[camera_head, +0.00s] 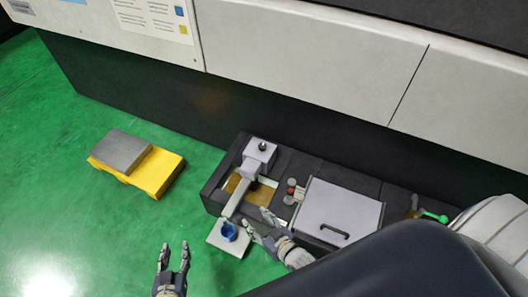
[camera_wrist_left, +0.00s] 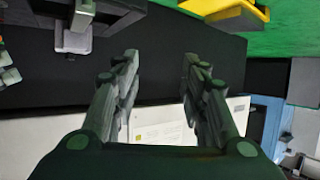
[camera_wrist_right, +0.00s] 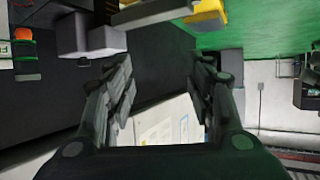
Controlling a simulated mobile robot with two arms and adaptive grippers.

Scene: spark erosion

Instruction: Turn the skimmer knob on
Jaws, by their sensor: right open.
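The skimmer is a pale grey unit (camera_head: 259,155) on the dark tank, with a small dark round knob (camera_head: 262,146) on top. The knob's setting is too small to read. My right gripper (camera_head: 259,223) is open and empty, beside the chute's lower end and apart from the knob. My left gripper (camera_head: 174,254) is open and empty over the green floor, left of the blue cup. The skimmer's pale body also seems to show in the right wrist view (camera_wrist_right: 90,36).
Red and grey fittings (camera_head: 291,187) stand beside a grey lid (camera_head: 340,205) with a dark handle. A green-handled valve (camera_head: 434,216) is further right. A yellow block (camera_head: 158,171) with a grey top stands on open green floor.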

